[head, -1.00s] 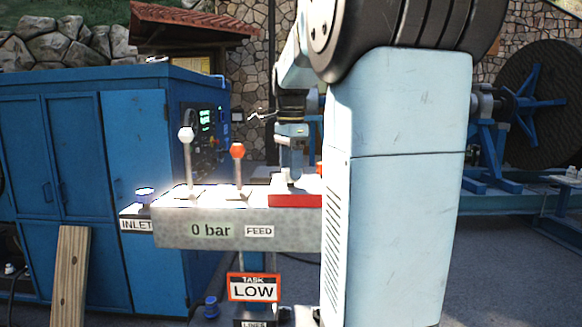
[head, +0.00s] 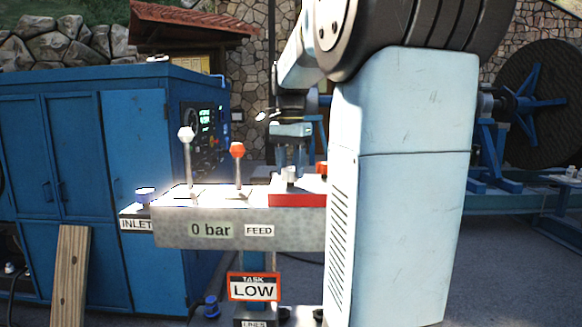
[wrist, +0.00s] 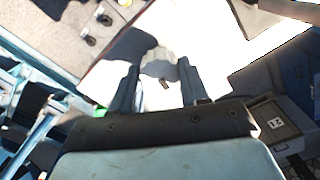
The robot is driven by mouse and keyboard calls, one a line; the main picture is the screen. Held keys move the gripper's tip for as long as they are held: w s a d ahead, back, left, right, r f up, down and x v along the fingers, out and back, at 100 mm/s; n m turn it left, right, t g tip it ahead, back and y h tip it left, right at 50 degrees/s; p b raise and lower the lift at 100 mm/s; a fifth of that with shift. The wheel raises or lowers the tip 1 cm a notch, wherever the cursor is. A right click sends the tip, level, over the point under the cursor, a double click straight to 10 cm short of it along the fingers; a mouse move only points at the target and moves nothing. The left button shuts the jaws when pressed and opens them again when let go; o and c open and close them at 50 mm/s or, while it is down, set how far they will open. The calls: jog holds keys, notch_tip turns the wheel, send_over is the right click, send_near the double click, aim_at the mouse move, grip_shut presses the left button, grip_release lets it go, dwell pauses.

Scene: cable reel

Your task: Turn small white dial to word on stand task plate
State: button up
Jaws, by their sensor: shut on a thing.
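The small white dial (head: 290,175) stands on a red plate (head: 297,200) at the right end of the grey stand panel (head: 180,230). My gripper (head: 291,166) points down from above, with its two fingers either side of the dial, shut on it. The wrist view shows the pale dial (wrist: 160,66) between the fingertips (wrist: 160,78), with a small dark mark on its near side. The task plate (head: 254,288) below the panel reads LOW. Words around the dial are not legible.
A white-knobbed lever (head: 187,160) and a red-knobbed lever (head: 238,165) stand left of the dial. A red knob (head: 321,168) is just right of it, partly hidden by my arm. A blue cabinet (head: 80,180) stands left.

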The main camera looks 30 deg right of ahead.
aim_at(290, 169)
jog(key=shift+n, duration=1.2)
jog(key=o, duration=1.1)
jog(key=shift+c, duration=0.2)
notch_tip(290, 169, up, 14)
jog(key=shift+f, duration=0.15)
jog(key=s+a+f+n+t, duration=0.2)
jog(key=s+a+f, duration=0.3)
jog(key=f, duration=0.3)
jog(key=s+a+f+n+t, duration=0.1)
jog(key=s+a+f+n, duration=0.4)
jog(key=f, duration=0.3)
jog(key=s+a+f+n+t, duration=0.2)
jog(key=s+a+f+n, duration=0.1)
jog(key=s+a+f, duration=0.3)
notch_tip(290, 169, down, 2)
jog(key=shift+s+f+n+t, duration=0.1)
jog(key=shift+s+n+t, duration=0.2)
jog(key=shift+s, duration=0.25)
